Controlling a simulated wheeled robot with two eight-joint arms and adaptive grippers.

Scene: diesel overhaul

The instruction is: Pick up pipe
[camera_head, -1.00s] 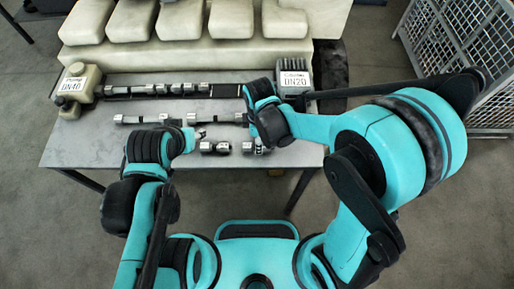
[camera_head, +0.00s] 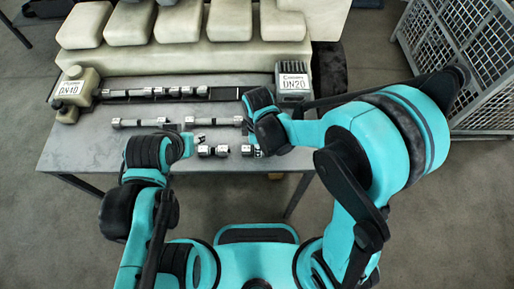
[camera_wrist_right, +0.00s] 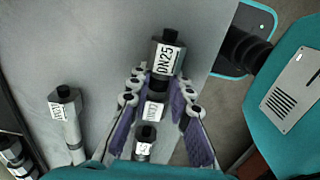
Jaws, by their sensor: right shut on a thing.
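A short metal pipe with a black end and a white DN25 label (camera_wrist_right: 167,58) lies lengthwise between the fingers of my right gripper (camera_wrist_right: 158,85) in the right wrist view. The gripper is shut on it, with purple pads along both sides. In the head view my right gripper (camera_head: 258,145) is low over the right front of the table and hides most of this pipe. My left gripper (camera_head: 190,145) is at the table's front, left of a short pipe (camera_head: 213,151); its fingers are too small to read.
The grey table (camera_head: 100,150) also bears two longer pipes (camera_head: 140,123) and a rear row of fittings (camera_head: 155,91). A DN40 container (camera_head: 75,88) stands at left, a DN20 box (camera_head: 292,82) at right.

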